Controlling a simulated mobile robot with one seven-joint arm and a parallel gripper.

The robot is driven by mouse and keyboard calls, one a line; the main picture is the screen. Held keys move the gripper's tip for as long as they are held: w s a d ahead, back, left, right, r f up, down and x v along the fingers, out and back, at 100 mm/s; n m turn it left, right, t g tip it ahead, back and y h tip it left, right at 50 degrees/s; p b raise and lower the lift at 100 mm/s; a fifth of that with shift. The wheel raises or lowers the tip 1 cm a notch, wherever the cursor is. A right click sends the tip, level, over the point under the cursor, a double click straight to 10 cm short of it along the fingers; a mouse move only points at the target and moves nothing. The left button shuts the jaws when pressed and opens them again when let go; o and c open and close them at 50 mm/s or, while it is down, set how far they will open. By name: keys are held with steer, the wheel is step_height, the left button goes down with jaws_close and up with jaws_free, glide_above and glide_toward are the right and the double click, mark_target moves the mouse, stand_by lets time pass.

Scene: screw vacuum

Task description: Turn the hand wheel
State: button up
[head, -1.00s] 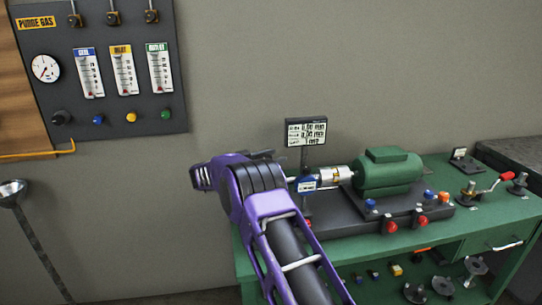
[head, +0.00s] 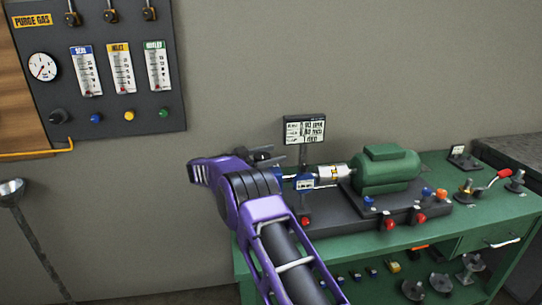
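I cannot pick out a hand wheel for certain. The closest thing is a small crank with a red handle (head: 488,186) at the right end of the green bench. A green motor (head: 385,170) with a silver coupling (head: 330,175) sits on a dark base in the middle of the bench. My purple arm rises from the bottom and covers the left end of this machine. Dark finger-like parts of my gripper (head: 265,156) show just beyond the arm's bend, left of the coupling. Whether they are open or touch anything is unclear.
A display on a post (head: 304,130) stands behind the coupling. Red, blue and orange knobs line the base's front. Flanged parts lie on the lower shelf (head: 440,284). A purge gas panel (head: 105,70) hangs on the wall at upper left. The wall between is bare.

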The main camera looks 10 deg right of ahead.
steer(key=v, duration=1.7)
steer(key=shift+a, duration=0.25)
steer(key=shift+s, duration=0.15)
